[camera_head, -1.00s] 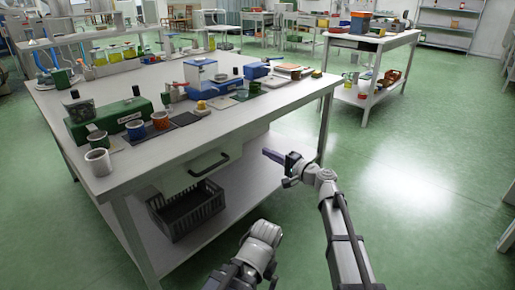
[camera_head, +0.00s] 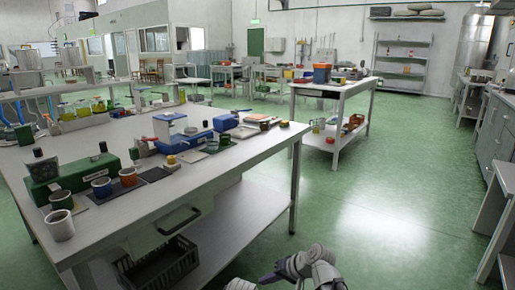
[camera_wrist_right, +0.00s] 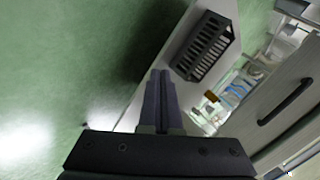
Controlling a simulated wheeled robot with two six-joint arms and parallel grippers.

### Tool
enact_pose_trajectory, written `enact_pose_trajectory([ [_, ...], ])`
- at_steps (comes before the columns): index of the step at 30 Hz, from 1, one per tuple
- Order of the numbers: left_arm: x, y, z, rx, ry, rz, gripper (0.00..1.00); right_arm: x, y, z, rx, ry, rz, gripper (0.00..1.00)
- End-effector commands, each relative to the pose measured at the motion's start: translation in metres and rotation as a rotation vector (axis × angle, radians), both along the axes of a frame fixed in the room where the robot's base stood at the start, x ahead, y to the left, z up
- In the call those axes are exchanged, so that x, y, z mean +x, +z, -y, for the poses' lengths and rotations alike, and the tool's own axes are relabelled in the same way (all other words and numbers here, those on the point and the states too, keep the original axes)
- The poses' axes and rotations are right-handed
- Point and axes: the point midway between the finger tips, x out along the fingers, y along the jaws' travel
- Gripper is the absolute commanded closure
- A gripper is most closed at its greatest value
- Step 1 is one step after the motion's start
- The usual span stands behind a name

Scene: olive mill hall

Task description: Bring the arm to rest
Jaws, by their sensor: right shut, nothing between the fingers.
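My right gripper (camera_head: 266,278) shows low in the head view, in front of the workbench (camera_head: 225,165) and to the right of its drawer. Its fingers point left in that view. In the right wrist view the two dark fingers of my right gripper (camera_wrist_right: 160,78) lie together with nothing between them. They are over the bench's lower shelf and the green floor. Part of my left arm shows at the bottom edge of the head view; its gripper is out of the picture.
A dark crate (camera_head: 160,268) stands on the lower shelf; it also shows in the right wrist view (camera_wrist_right: 205,45). The bench top holds a green box (camera_head: 75,178), cups and a blue-based device. A second table (camera_head: 340,88) stands behind. Open green floor (camera_head: 375,215) lies to the right.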

Motion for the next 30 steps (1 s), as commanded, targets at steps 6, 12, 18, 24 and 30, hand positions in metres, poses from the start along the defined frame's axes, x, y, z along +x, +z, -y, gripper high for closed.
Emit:
enact_pose_trajectory([
  [6,0.0,0.0,0.0,0.0,0.0,0.0,0.0,-0.069,-0.045,0.07,-0.369,0.059,-0.118,1.0],
  [12,0.0,0.0,0.0,0.0,0.0,0.0,0.0,-0.113,-0.059,0.125,-0.617,0.074,-0.213,1.0],
  [18,0.0,0.006,0.0,0.001,0.001,0.0,0.0,-0.135,-0.054,0.115,-0.731,0.16,-0.246,1.0],
  [24,0.0,0.013,0.0,0.001,0.002,0.0,0.0,-0.155,-0.047,0.075,-0.784,0.284,-0.241,1.0],
  [30,0.0,0.02,-0.001,0.002,0.004,0.0,0.0,-0.178,-0.04,0.04,-0.84,0.407,-0.234,1.0],
])
